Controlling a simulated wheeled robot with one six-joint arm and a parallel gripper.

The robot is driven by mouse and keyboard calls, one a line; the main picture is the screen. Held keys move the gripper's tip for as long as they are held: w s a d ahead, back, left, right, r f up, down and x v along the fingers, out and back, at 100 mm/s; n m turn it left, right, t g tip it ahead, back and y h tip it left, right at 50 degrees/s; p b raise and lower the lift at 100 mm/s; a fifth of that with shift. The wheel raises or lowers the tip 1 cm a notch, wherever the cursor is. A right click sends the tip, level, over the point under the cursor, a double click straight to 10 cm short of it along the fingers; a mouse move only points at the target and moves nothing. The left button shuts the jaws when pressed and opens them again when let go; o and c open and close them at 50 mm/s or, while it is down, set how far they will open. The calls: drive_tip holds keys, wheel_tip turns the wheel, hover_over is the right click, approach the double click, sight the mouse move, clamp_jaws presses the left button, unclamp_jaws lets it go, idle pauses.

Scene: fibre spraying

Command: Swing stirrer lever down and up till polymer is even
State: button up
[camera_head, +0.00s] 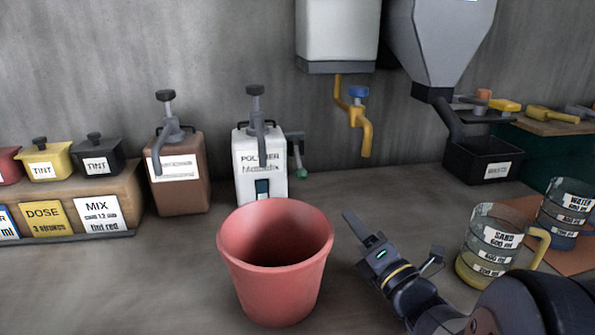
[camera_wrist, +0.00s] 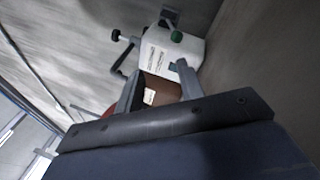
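The white polymer container (camera_head: 260,160) stands against the back wall, left of the middle in the head view. Its stirrer lever (camera_head: 297,150) sticks out on its right side and hangs down to a green knob (camera_head: 301,174). In the wrist view the polymer container (camera_wrist: 160,50) appears tilted, with the green knob (camera_wrist: 177,37) near its top. A small dark window (camera_head: 262,188) shows low on its front; I cannot tell how even the polymer is. My gripper (camera_head: 352,222) is to the right of and nearer than the lever, apart from it. In the wrist view its fingers (camera_wrist: 158,85) are spread and empty.
A red bucket (camera_head: 275,275) stands in front of the polymer container, left of my gripper. A brown container (camera_head: 178,178) stands left of it. A yellow tap (camera_head: 362,125) hangs above right. A sand jug (camera_head: 490,245) and water jug (camera_head: 566,212) stand at right.

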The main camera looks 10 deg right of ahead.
sight(305, 178)
drive_tip(key=f+x, duration=0.1)
drive_tip(key=x, duration=0.6)
drive_tip(key=f+p+x, duration=0.1)
drive_tip(key=x, duration=0.6)
drive_tip(key=w+f+x, duration=0.1)
drive_tip(key=f+x, duration=0.1)
drive_tip(key=x, duration=0.5)
drive_tip(key=shift+s+a+f, duration=0.1)
drive_tip(key=shift+a+f, duration=0.05)
drive_tip(key=shift+a, duration=0.05)
drive_tip(key=shift+w+a+p, duration=0.2)
drive_tip(key=shift+w+p, duration=0.1)
drive_tip(key=shift+w, duration=0.35)
clamp_jaws()
